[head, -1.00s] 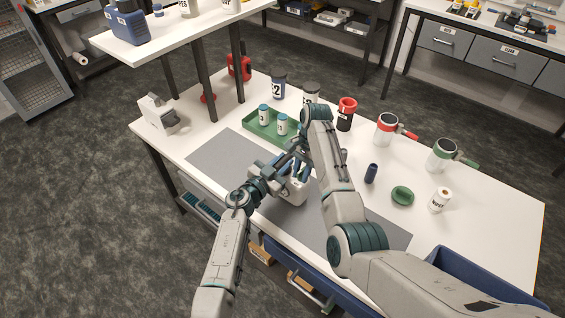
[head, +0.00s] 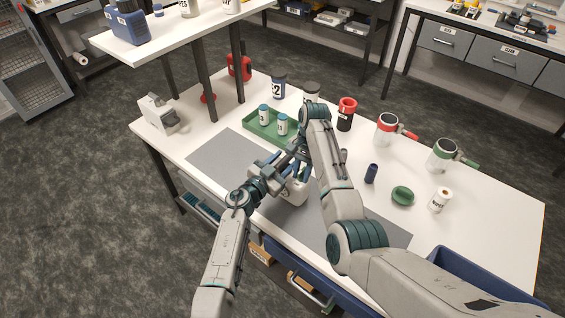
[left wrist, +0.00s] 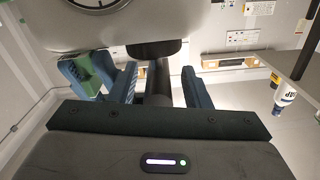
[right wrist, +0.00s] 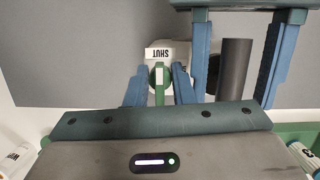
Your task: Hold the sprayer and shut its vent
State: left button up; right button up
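The sprayer (head: 297,192) is a white-bodied vessel on the grey mat, mostly hidden by my arms in the head view. Its dark cylindrical handle (left wrist: 159,84) stands between the fingers of my left gripper (left wrist: 160,72), with gaps on both sides. The right wrist view also shows this handle (right wrist: 235,66) with clearance from the left fingers. My right gripper (right wrist: 160,72) straddles the green vent lever (right wrist: 160,84), with narrow gaps visible beside it. A white label reading SHUT (right wrist: 158,55) is just beyond the lever's rounded end.
A green tray (head: 258,130) with white bottles lies behind the grey mat (head: 222,158). A raised shelf (head: 165,38) is at back left.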

pick_arm(q)
jog(key=v, duration=0.8)
jog(key=shift+s+a, duration=0.1)
pick_arm(e)
jog(key=shift+s+a, duration=0.1)
